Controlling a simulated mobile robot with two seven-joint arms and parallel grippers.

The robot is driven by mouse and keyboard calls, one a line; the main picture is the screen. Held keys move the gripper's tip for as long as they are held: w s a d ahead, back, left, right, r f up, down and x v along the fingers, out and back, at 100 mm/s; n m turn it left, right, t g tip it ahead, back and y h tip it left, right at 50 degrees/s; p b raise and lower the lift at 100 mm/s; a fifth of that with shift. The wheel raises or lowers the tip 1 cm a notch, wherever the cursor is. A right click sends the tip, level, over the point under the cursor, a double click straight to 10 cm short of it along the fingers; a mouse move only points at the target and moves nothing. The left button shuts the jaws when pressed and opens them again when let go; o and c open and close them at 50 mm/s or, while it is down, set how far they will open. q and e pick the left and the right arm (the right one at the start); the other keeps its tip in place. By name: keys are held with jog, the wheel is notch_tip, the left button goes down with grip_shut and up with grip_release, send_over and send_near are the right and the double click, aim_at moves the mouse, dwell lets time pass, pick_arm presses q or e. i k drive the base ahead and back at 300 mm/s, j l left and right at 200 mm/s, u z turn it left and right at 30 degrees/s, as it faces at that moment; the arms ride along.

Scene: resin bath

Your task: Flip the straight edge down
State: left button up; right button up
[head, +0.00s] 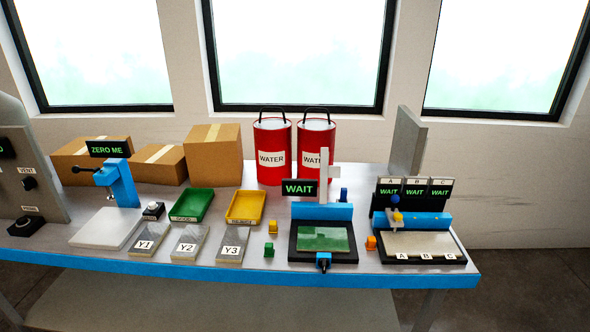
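Two upright pieces stand at the right half of the bench. One is a narrow pale upright (323,175) with a short side arm, behind a blue-and-black station (342,256) with a green plate (323,238). The other is a tall grey slab (407,143) standing on edge behind the right station (459,258) marked A, B, C. I cannot tell for sure which is the straight edge; neither lies flat. Neither of my grippers shows in the head view.
Signs read WAIT above both stations. Two red WATER cans (271,174) stand behind. Green tray (190,204), yellow tray (246,207) and plates Y1, Y2, Y3 (231,251) occupy the middle. Cardboard boxes (213,153) stand at the back left. The blue front edge (240,276) bounds the bench.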

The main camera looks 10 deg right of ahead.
aim_at(326, 171)
jog(key=l+u, duration=0.4)
jog(key=l, duration=0.5)
jog(key=l+u, duration=0.2)
jog(key=l, duration=0.75)
jog(key=k+l+u, duration=0.2)
jog(key=l, duration=0.7)
jog(key=l+u, duration=0.3)
jog(key=l, duration=0.6)
jog(key=l+u, duration=0.35)
jog(key=l, duration=0.55)
jog(key=l+u, duration=0.4)
jog(key=l, duration=0.55)
jog(key=l+u, duration=0.35)
jog(key=l, duration=0.55)
jog(key=l+u, duration=0.3)
jog(key=k+l+u, duration=0.1)
jog(key=l+u, duration=0.2)
jog(key=l, duration=0.25)
